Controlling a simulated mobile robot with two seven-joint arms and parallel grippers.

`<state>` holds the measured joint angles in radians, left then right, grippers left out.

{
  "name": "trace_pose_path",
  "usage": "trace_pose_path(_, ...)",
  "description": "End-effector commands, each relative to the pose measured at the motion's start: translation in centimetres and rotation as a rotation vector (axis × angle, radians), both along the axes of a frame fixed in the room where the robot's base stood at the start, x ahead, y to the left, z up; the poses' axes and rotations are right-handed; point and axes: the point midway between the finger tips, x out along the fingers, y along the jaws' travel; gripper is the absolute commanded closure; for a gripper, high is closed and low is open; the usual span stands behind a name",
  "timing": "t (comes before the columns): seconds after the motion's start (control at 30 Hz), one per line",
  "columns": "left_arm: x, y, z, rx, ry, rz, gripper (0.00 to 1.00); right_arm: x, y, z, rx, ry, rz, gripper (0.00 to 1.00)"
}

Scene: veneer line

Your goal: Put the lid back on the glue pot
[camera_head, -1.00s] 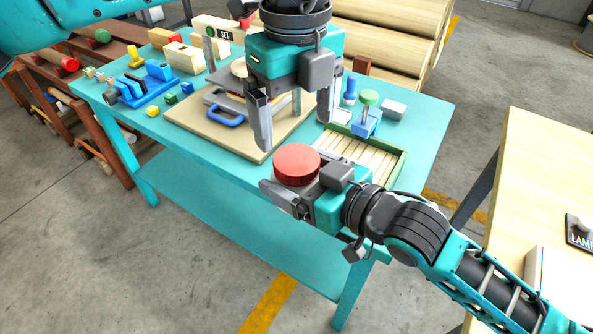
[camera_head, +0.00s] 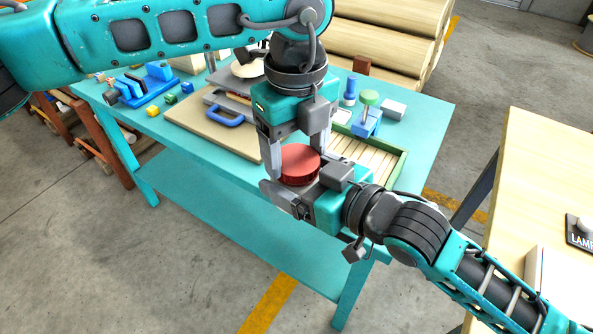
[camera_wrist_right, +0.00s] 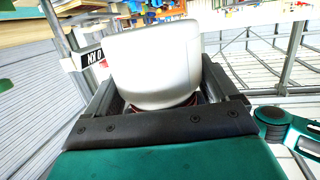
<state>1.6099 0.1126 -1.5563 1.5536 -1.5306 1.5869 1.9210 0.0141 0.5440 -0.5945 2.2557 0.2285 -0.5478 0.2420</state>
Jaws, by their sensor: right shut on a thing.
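The red round lid (camera_head: 299,161) lies level above my right gripper's jaws in the head view. A white rounded body, which I take as the glue pot (camera_wrist_right: 155,65), fills the space between the right gripper's fingers in the right wrist view, with a thin red edge beside it. My right gripper (camera_head: 287,196) is shut on this pot; the head view hides the pot under the lid and gripper. My left gripper (camera_head: 298,160) points down with its fingers apart on either side of the lid. I cannot tell whether they touch it, or how firmly the lid sits.
Behind is the turquoise bench (camera_head: 425,135) with a wooden board (camera_head: 190,126), a blue handle (camera_head: 224,117), a slatted green-edged tray (camera_head: 398,172) and a blue stand with a green knob (camera_head: 368,113). A pale wooden table (camera_head: 545,170) stands at right.

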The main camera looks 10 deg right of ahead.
Motion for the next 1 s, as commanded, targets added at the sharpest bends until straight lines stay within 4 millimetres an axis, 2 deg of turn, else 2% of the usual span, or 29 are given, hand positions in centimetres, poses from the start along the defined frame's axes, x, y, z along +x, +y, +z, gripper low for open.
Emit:
trace_pose_path(0.03,0.0,0.01,0.02,0.0,0.0,0.0,0.35,0.01,0.0,0.1,0.002,-0.002,0.0,0.98)
trace_pose_path(0.37,0.01,0.0,0.03,0.0,0.0,0.0,0.67,0.01,0.0,0.09,0.001,-0.002,0.0,0.98)
trace_pose_path(0.53,0.01,0.0,0.02,0.0,0.0,-0.056,0.67,0.01,0.0,0.09,0.001,-0.002,0.0,0.98)
trace_pose_path(0.9,0.01,-0.04,-0.02,-0.001,-0.002,-0.668,0.67,0.01,0.0,0.08,0.001,-0.002,0.0,0.98)
trace_pose_path(1.0,0.01,-0.04,-0.02,-0.001,-0.003,-0.778,0.67,0.01,0.0,0.08,0.001,-0.002,0.0,0.98)
